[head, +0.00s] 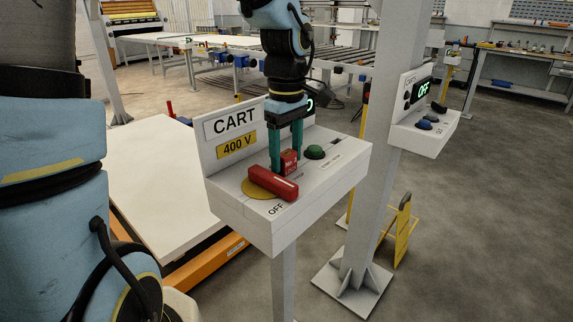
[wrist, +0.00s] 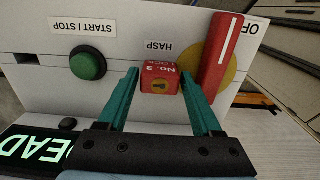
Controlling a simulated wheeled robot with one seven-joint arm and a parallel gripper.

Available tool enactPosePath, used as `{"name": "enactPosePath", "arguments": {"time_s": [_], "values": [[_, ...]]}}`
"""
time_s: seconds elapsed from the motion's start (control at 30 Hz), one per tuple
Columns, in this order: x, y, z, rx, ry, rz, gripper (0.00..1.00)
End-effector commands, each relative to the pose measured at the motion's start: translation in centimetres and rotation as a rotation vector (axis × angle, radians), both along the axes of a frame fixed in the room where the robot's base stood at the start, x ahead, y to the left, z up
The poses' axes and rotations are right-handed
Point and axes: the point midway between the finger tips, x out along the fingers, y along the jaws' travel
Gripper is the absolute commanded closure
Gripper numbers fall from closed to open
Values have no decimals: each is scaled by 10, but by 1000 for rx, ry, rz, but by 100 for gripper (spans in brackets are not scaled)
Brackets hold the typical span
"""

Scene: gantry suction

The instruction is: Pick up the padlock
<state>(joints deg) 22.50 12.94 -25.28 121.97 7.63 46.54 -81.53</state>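The padlock (head: 289,162) is a small red block on top of the white CART control box (head: 240,205), beside the red switch handle (head: 273,183). In the wrist view the padlock (wrist: 160,80) shows a "No. 3 LOCK" label and a keyhole, next to the HASP label. My gripper (head: 286,157) points down at it with teal fingers. In the wrist view my gripper (wrist: 160,73) has one finger on each side of the padlock, with a narrow gap at both sides, so it is open. The padlock's shackle is hidden.
The red handle (wrist: 221,55) on its yellow disc stands close beside one finger. A green START/STOP button (head: 314,152) is on the other side. The upright CART 400 V panel (head: 215,150) rises behind. A grey post (head: 375,150) with a second box stands to the right.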

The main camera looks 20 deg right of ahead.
Motion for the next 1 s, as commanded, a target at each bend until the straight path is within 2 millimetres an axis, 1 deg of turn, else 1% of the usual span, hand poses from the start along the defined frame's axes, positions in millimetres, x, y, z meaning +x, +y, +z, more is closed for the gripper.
{"name": "enactPosePath", "arguments": {"time_s": [0.03,0.07,0.57,0.87,0.93,1.0], "values": [[0,0,0,0,0,0,40],[0,0,0,0,0,0,44],[0,0,0,0,0,0,100],[0,0,2,0,-1,0,100],[1,0,6,0,-1,0,100],[1,-1,15,-2,-6,0,100]]}}
